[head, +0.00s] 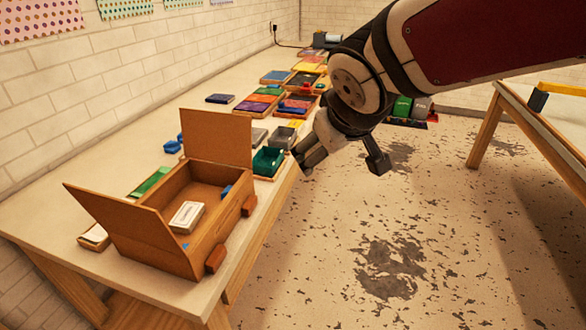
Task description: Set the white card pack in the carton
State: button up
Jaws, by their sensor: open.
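The carton (207,243) is an open brown box with raised flaps, near the front of the long table. A white card pack (187,217) lies flat inside it, toward the near left, with no gripper touching it. Small blue pieces (226,191) also show in the carton. My gripper (311,154) is open, beyond and to the right of the carton, by the table's right edge. It appears empty, though its fingers are small and partly hidden from this angle.
A white-topped box (94,237) and a green pack (150,182) lie left of the carton. A dark green tray (268,162) and several coloured packs (265,98) fill the table beyond. Bare floor lies right; another table (540,125) stands at the right.

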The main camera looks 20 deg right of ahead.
jog(key=s+a+f+m+g+y, duration=0.1)
jog(key=s+a+g, duration=0.1)
jog(key=s, duration=0.7)
jog(key=s+a+f+m+g+y, duration=0.1)
jog(key=s+a+g, duration=0.1)
jog(key=s, duration=0.6)
jog(key=shift+s+a+y, duration=0.35)
jog(key=shift+a+y, duration=0.05)
jog(key=shift+a, duration=0.1)
jog(key=shift+r+p, duration=0.5)
jog(key=shift+r, duration=0.15)
jog(key=shift+c, duration=0.4)
